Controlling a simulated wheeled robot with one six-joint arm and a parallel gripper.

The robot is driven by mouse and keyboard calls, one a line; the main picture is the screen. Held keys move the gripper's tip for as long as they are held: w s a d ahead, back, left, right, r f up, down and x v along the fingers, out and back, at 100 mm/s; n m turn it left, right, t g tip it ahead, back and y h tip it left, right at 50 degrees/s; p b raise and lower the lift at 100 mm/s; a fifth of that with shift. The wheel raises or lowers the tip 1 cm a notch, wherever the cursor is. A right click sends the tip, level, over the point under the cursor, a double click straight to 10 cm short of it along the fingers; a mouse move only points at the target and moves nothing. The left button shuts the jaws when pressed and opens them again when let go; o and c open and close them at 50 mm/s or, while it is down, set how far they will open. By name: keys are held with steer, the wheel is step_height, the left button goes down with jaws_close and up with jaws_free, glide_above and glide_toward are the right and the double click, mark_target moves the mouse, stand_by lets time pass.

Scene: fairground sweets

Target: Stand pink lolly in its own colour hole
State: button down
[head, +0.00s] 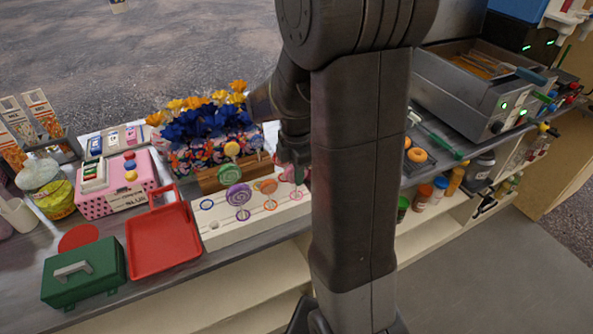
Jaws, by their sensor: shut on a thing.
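The pink lolly (285,175) shows only in part, at my gripper and beside the dark arm that covers much of that area. My gripper (293,168) is shut on it, above the right end of the white stand (225,230). The stand has coloured rings on its top: a blue ring (207,205), a purple ring, an orange ring and a pink ring (296,196) near the arm. A purple lolly (238,194) and an orange lolly (267,187) stand upright over the stand. The lower end of the pink lolly's stick cannot be made out.
A green lolly (229,174) and a yellow lolly (232,148) are at the wooden block (208,184) behind. Blue and yellow flowers (210,117) stand farther back. A red tray (165,240), pink box (118,188) and green case (83,273) are left; a fryer (455,95) is right.

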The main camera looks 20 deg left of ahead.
steer(key=shift+f, duration=0.1)
steer(key=c, duration=0.7)
jaws_free()
step_height(320, 180, up, 9)
steer(key=p, duration=0.7)
